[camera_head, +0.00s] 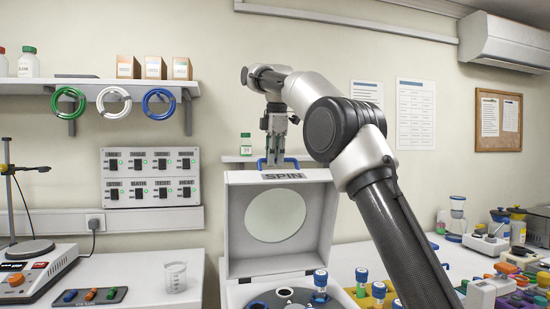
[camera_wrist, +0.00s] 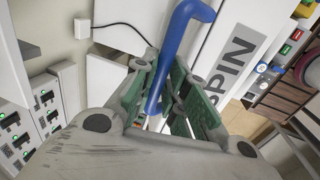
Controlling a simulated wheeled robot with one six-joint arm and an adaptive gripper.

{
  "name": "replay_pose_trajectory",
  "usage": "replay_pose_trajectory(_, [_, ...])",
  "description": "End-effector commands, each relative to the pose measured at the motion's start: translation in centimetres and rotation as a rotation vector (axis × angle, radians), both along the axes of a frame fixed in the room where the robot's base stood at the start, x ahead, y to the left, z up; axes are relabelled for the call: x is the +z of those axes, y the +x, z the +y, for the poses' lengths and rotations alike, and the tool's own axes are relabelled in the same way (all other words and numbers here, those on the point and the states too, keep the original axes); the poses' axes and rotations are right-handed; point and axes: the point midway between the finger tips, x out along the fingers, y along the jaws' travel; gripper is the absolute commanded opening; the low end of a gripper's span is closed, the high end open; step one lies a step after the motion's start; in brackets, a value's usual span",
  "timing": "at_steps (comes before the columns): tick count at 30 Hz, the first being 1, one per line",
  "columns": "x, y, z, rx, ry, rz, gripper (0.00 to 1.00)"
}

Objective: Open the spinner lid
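The spinner (camera_head: 235,298) stands on the counter with its white square lid (camera_head: 236,225) raised upright at the back. The lid has a round window (camera_head: 274,215) and the word SPIN along its top edge; part of the lid (camera_wrist: 226,60) also shows in the wrist view. A blue handle (camera_head: 291,162) sits on the lid's top edge; in the wrist view the blue handle (camera_wrist: 178,38) runs between my finger pads. My gripper (camera_head: 275,158) points down at the handle, with its fingers closed around it. The fingers' exact contact is partly hidden.
A beaker (camera_head: 175,277) and a hot plate (camera_head: 40,270) are to the left. Colourful racks and bottles (camera_head: 515,228) crowd the right counter. A switch panel (camera_head: 151,177) and shelf (camera_head: 90,86) are on the wall.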

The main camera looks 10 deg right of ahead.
Motion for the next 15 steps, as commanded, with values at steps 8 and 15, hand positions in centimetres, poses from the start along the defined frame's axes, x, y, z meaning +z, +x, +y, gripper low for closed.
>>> replay_pose_trajectory(8, [-0.06, 0.09, 0.02, -0.002, 0.000, 0.000, 0.35])
replay_pose_trajectory(15, [0.09, -0.45, 0.00, -0.002, -0.001, -0.002, 0.35])
